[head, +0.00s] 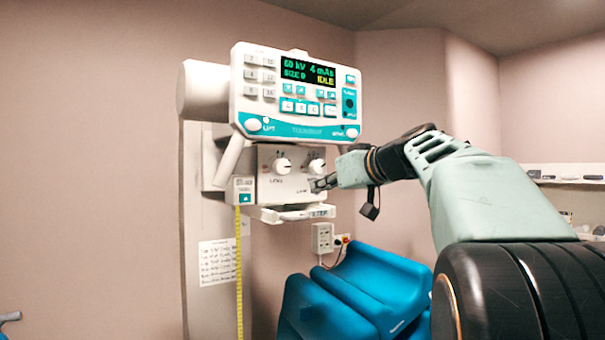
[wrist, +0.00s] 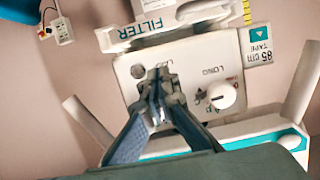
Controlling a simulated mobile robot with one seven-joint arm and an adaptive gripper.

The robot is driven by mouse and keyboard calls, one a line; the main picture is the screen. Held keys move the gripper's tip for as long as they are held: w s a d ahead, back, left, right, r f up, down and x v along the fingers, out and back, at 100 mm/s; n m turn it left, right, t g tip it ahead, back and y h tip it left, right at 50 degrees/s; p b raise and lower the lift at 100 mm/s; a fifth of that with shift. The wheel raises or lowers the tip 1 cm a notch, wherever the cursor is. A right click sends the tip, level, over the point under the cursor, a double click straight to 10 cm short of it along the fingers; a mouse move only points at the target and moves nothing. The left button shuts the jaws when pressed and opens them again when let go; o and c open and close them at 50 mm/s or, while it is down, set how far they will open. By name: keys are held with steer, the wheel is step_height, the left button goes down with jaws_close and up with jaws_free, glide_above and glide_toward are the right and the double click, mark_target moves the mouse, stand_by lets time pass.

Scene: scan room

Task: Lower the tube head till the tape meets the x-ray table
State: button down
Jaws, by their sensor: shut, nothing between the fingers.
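The tube head (head: 290,105) is on a column at the left, with a lit display reading "60 kV 4 mAs" and "IDLE". Below it is a white box (head: 285,190) with two knobs. A yellow tape (head: 239,270) hangs from the tape housing (head: 243,190); its lower end is out of view. My gripper (head: 322,184) is shut and empty in front of the box, by the right knob (head: 316,166). In the wrist view my gripper (wrist: 158,82) hides that knob; contact cannot be told. No x-ray table is identifiable.
A filter tray (head: 290,213) juts out under the box. A left handle (head: 231,155) angles down from the panel. Blue padded blocks (head: 350,295) stand below right, near a wall socket (head: 322,238). A shelf (head: 568,172) is at the far right.

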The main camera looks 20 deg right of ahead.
steer(key=f, duration=0.3)
steer(key=shift+s+d+f, duration=0.15)
steer(key=shift+s+f, duration=0.05)
steer(key=shift+f, duration=0.1)
steer(key=shift+f, duration=0.1)
step_height(320, 180, down, 4)
steer(key=b, duration=0.5)
steer(key=shift+s, duration=0.15)
steer(key=shift+r, duration=0.2)
stand_by(0.9)
